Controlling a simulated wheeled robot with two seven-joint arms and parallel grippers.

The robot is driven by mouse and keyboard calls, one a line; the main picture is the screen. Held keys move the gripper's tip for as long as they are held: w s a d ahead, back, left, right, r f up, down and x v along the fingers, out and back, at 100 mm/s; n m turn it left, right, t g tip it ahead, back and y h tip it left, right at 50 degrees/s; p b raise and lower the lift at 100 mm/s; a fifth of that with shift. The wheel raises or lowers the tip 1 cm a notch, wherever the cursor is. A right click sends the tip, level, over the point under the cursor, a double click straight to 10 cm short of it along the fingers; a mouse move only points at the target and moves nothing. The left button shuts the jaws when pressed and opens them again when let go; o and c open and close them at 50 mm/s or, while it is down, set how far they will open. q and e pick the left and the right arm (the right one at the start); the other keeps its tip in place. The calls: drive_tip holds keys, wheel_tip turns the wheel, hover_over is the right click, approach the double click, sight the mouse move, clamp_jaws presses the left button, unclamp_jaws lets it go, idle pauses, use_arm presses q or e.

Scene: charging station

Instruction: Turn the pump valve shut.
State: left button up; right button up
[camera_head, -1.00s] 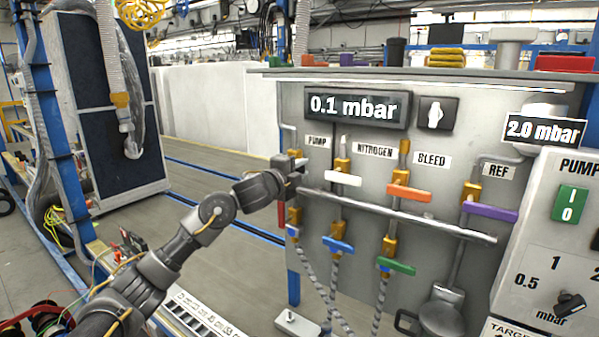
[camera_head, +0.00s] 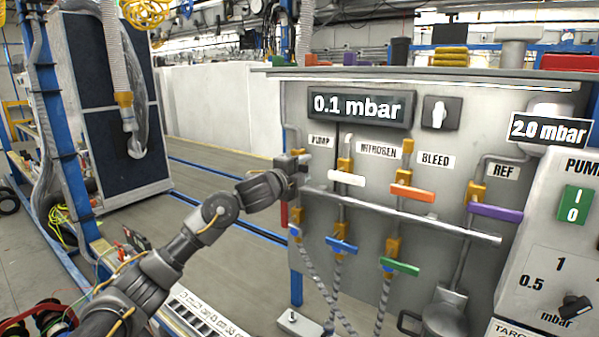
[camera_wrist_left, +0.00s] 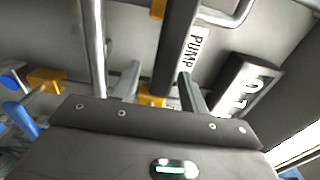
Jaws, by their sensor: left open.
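The pump valve is the leftmost one on the grey panel, beside the PUMP label (camera_head: 321,141). Its red handle (camera_head: 284,213) shows below my gripper and hangs down; its upper part is hidden. My left gripper (camera_head: 301,161) is at this valve and covers most of its body. In the left wrist view, my left gripper (camera_wrist_left: 160,88) is open, its two fingers apart, with a brass valve part (camera_wrist_left: 151,98) visible between them. I cannot tell whether the fingers touch it. The PUMP label also shows there (camera_wrist_left: 195,47). My right gripper is in neither view.
A horizontal metal rail (camera_head: 410,213) runs right from beside my gripper. White (camera_head: 346,178), orange (camera_head: 412,193) and purple (camera_head: 496,212) handles lie crosswise to the right. Blue (camera_head: 341,245) and green (camera_head: 400,267) handles sit below the rail. The display (camera_head: 358,106) reads 0.1 mbar.

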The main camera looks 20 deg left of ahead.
use_arm(q)
drive_tip(key=b+v, duration=0.1)
drive_tip(key=v, duration=0.9)
drive_tip(key=shift+s, duration=0.35)
drive_tip(key=shift+f, duration=0.1)
